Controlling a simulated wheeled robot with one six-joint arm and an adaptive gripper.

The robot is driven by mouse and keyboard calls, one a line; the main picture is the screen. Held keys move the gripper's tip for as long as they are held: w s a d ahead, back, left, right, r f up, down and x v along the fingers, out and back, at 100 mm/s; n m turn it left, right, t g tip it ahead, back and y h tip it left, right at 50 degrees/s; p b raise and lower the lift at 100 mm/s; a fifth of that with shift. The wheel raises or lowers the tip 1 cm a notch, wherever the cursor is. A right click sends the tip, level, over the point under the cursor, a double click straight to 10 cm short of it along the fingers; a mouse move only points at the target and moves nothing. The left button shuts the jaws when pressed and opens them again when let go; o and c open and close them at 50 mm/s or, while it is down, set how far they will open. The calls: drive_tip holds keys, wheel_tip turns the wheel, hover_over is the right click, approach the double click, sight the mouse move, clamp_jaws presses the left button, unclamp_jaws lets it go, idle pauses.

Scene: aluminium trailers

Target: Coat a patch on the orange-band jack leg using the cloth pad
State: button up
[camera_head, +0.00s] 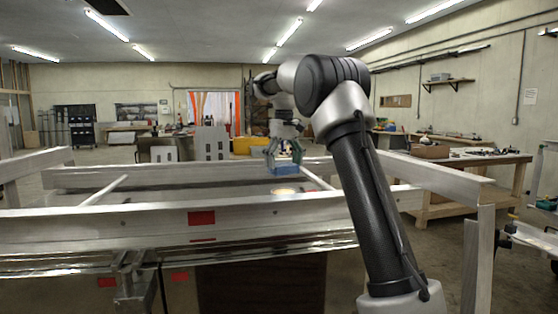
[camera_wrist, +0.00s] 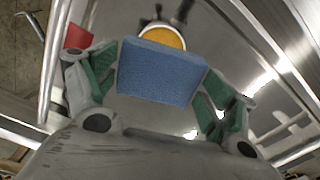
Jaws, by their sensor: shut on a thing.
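My gripper (camera_head: 284,152) is shut on a blue block-shaped pad, the cloth pad (camera_head: 284,168), and holds it above the trailer frame. In the wrist view the cloth pad (camera_wrist: 162,73) sits between the green-lined fingers of my gripper (camera_wrist: 160,88). Just beyond the pad's far edge is a round orange face with a pale rim (camera_wrist: 163,36), partly hidden by the pad. I cannot tell whether it belongs to the orange-band jack leg, or whether the pad touches it.
Aluminium trailer rails (camera_head: 110,222) with red patches cross the foreground. A wooden workbench (camera_head: 460,170) stands at the right. A red patch (camera_wrist: 78,37) lies at the left in the wrist view, near a metal rail. Open floor shows at the back left.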

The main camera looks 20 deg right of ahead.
drive_tip(key=shift+f, duration=2.9)
drive_tip(key=shift+f, duration=0.45)
drive_tip(key=shift+r, duration=3.5)
drive_tip(key=shift+a, duration=0.1)
